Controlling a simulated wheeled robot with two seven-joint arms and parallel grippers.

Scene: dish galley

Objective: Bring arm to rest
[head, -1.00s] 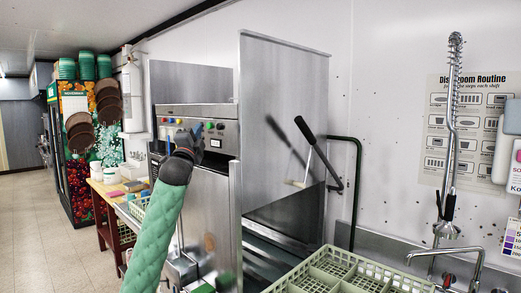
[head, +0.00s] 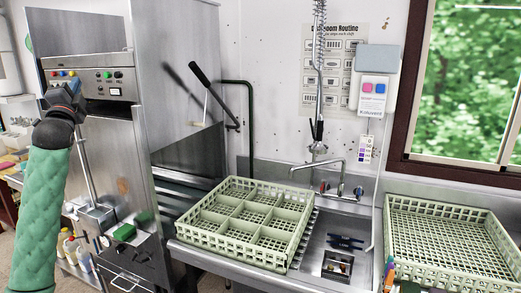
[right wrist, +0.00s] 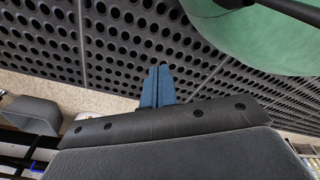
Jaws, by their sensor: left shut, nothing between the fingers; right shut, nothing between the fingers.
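My left arm, in a green quilted sleeve, rises at the left of the head view. Its gripper (head: 73,88) is up in front of the steel dish machine's control panel (head: 100,82) and appears shut and empty. I cannot tell whether it touches the machine. My right gripper (right wrist: 158,84) shows in the right wrist view, its blue fingers together with nothing between them. It is over a black perforated mat (right wrist: 110,50). The right arm is not in the head view.
A pale green divided rack (head: 245,222) stands on the steel counter by the sink (head: 345,240). Another green rack (head: 450,235) is at the right. A tap (head: 335,165) and spray hose (head: 318,75) rise behind the sink. Bottles (head: 72,248) stand low at the left.

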